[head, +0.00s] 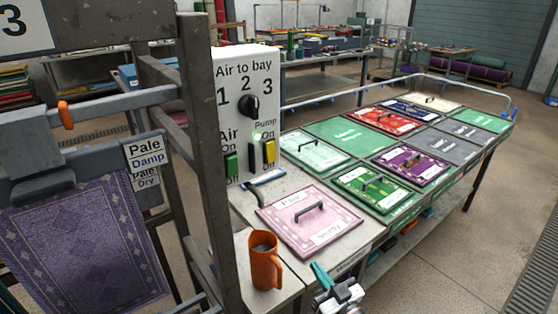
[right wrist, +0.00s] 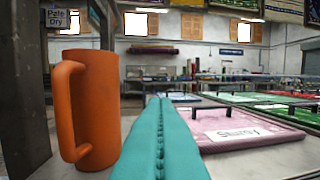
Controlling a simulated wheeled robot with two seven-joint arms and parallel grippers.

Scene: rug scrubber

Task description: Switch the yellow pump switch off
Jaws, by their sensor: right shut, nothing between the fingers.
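The yellow pump switch (head: 269,151) is on the right part of the white control box (head: 236,70) in the head view. "Pump" and "On" are printed above it and "Off" below it. I cannot tell clearly which way the switch is tipped. My right gripper (head: 321,273) is low in the head view, below and right of the box and apart from it. Its teal fingers are shut and empty, filling the lower middle of the right wrist view (right wrist: 160,135). My left gripper is out of view.
An orange mug (head: 264,262) stands on the bench just left of my right gripper; it is close in the right wrist view (right wrist: 92,105). A pink handled panel (head: 285,225) lies behind. A grey post (head: 205,150) stands left of the box. A green air switch (head: 232,166) is beside the yellow one.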

